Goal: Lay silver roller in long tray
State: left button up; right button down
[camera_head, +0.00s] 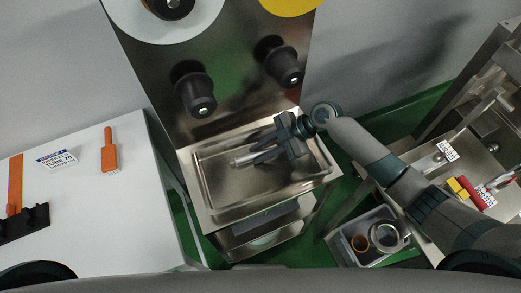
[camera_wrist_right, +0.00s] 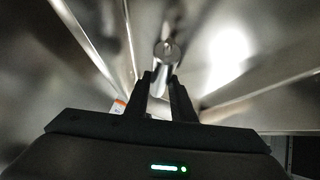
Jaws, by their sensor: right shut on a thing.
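The silver roller (camera_head: 243,160) is a small metal cylinder at the tips of my right gripper (camera_head: 254,157) in the head view. In the right wrist view the roller (camera_wrist_right: 166,52) shows end-on between the two dark fingers of the gripper (camera_wrist_right: 160,82), which are shut on it. The long tray (camera_head: 200,194) is a shallow metal tray below the machine's black knobs. The gripper and roller are over the tray's inside; I cannot tell whether the roller touches the tray floor. My left gripper is not in view.
A white table (camera_head: 90,215) at left holds an orange-handled tool (camera_head: 109,153). Two black knobs (camera_head: 200,100) stick out above the tray's back edge. A grey bin (camera_head: 345,245) with rings and a metal bench (camera_head: 420,150) stand at right.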

jog(key=c, duration=1.4)
grip_release()
jog(key=shift+c, duration=0.2)
jog(key=shift+d, duration=0.1)
jog(key=p+v, duration=0.3)
jog(key=v, duration=1.4)
jog(key=shift+r, duration=0.2)
jog(key=shift+f, duration=0.1)
